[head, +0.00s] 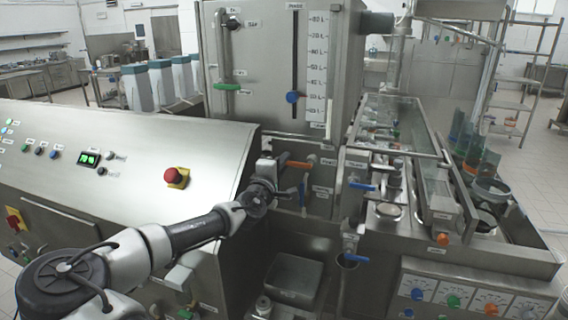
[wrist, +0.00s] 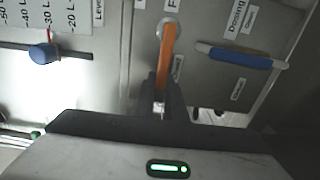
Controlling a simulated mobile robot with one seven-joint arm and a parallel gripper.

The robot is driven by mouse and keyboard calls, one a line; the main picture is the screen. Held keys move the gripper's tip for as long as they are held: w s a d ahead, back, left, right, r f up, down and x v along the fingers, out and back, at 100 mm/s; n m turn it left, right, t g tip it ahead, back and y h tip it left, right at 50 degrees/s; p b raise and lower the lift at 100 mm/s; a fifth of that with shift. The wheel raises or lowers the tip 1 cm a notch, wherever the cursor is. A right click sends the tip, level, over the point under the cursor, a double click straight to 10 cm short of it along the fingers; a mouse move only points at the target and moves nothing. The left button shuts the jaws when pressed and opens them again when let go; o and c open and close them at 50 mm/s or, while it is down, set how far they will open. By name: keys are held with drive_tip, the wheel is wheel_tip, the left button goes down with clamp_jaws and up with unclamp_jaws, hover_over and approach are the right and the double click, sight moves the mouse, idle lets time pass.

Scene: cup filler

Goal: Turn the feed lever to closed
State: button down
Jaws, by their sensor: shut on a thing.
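The feed lever is an orange handle (wrist: 166,55) in the wrist view, below a partly cut-off label that seems to read "Feed". It also shows in the head view (head: 299,164), lying about level on the steel front below the tank. My gripper (wrist: 160,90) is shut on the lever's free end; its fingers hide that end. In the head view my gripper (head: 277,163) reaches the lever from the left, and its fingertips are hard to make out.
A blue dosing lever (wrist: 240,58) is close to the orange one. A blue slider knob (wrist: 42,54) sits on the level scale. Another blue handle (head: 361,186) is to the right. The control console (head: 130,145) with a red stop button (head: 174,176) fills the left.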

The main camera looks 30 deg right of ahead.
drive_tip(key=c, duration=1.8)
unclamp_jaws()
drive_tip(key=shift+f, duration=0.1)
drive_tip(key=v, duration=1.7)
drive_tip(key=shift+s+b, duration=0.2)
drive_tip(key=shift+b, duration=0.15)
drive_tip(key=shift+a, duration=0.1)
